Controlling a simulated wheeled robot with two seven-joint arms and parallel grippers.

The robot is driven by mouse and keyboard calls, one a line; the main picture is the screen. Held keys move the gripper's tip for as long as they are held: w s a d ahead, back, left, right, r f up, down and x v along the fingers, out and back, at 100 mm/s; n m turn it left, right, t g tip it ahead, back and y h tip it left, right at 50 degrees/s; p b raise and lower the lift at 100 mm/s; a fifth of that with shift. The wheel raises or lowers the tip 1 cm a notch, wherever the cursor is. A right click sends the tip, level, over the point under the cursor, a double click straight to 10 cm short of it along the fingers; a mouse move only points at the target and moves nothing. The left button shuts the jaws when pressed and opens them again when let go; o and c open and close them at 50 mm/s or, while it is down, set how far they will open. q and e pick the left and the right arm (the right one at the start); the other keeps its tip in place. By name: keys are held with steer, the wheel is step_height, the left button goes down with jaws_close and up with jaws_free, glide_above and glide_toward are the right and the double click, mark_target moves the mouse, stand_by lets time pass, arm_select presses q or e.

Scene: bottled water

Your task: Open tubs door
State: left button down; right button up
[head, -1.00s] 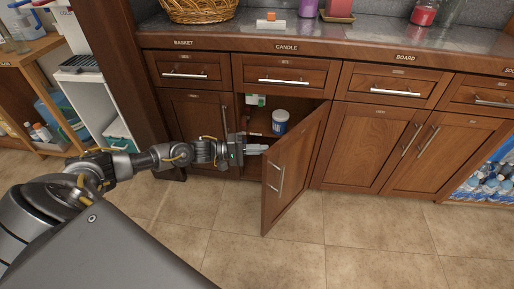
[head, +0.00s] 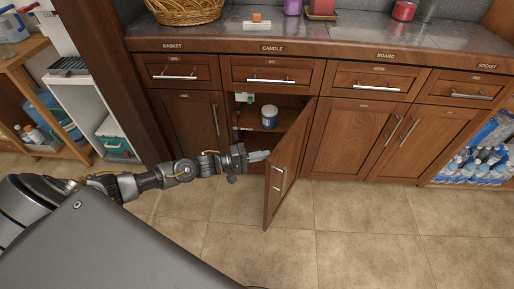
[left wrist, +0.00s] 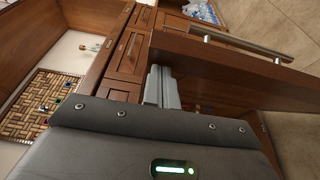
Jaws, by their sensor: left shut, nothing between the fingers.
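The cabinet door (head: 287,170) under the CANDLE label stands swung well out from the cabinet, with a vertical metal bar handle (head: 279,180) on its outer face. In the left wrist view the door (left wrist: 225,62) crosses the upper right. My left gripper (head: 262,156) is shut and empty, at the inner side of the door near its free edge. In the left wrist view its closed fingers (left wrist: 163,86) point at the door; I cannot tell whether they touch it. A white and blue tub (head: 269,117) stands on the shelf inside. My right gripper is not in view.
A counter (head: 350,38) with a wicker basket (head: 184,10) and candles runs above the cabinets. Closed drawers and doors flank the open one. Bottled water (head: 478,168) sits at the far right. The tiled floor (head: 350,235) before the cabinets is clear.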

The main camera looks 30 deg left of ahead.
arm_select(q)
steer(key=shift+d, duration=0.25)
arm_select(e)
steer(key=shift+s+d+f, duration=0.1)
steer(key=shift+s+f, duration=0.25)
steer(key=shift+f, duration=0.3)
arm_select(q)
steer(key=shift+a, duration=0.15)
steer(key=w+a+v, duration=0.1)
steer(key=v, duration=1.1)
steer(key=shift+w+a, duration=0.15)
steer(key=shift+a, duration=0.5)
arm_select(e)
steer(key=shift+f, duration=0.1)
